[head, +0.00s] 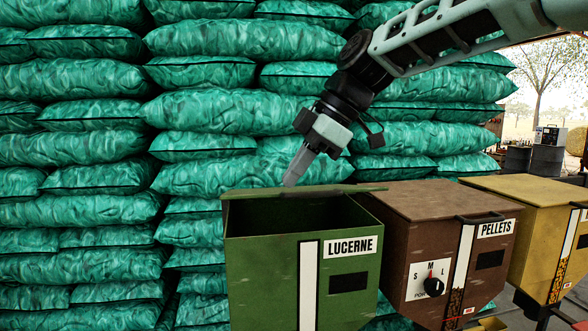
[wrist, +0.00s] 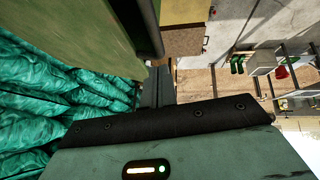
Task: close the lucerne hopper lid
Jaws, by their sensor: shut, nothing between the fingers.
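The green lucerne hopper (head: 270,270) stands at lower centre in the head view, with a LUCERNE label on its front. Its lid (head: 240,193) shows nearly edge-on above the box. A dark opening shows between the lid and the front wall, so the lid is partly open. My gripper (head: 292,182) is shut and empty, its tips pointing down at the lid's upper side. I cannot tell whether they touch it. In the wrist view, the shut fingers (wrist: 159,84) are beside a large green panel (wrist: 75,35) with a dark bar along its edge, probably the lid and its handle.
The brown pellets hopper (head: 415,230) stands close on the right, with a yellow hopper (head: 535,205) beyond it. Stacked green sacks (head: 90,150) form a wall behind. Open floor (wrist: 225,90) shows in the wrist view.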

